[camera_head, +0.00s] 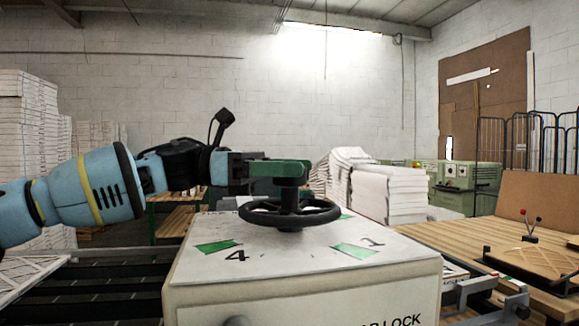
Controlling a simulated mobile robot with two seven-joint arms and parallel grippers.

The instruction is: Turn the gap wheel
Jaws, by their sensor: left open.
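The gap wheel (268,216) is a black spoked handwheel. It lies flat above the top of a white box-shaped housing (300,245), which has green marks and the numbers 4 and 1 on it. My left gripper (290,180) comes in from the left with green fingers and is right above the wheel's hub. Its fingers are open, around or just over the hub; I cannot tell whether they touch it. The fingers hide the top of the hub. My right gripper is not in view.
Stacks of white filters (375,190) stand behind the wheel, and more (30,120) stand at the left. A wooden table (450,235) with a small red-and-black-knobbed lever (530,228) is at the right. A green machine (450,180) stands farther back. Dark rollers (110,290) lie at lower left.

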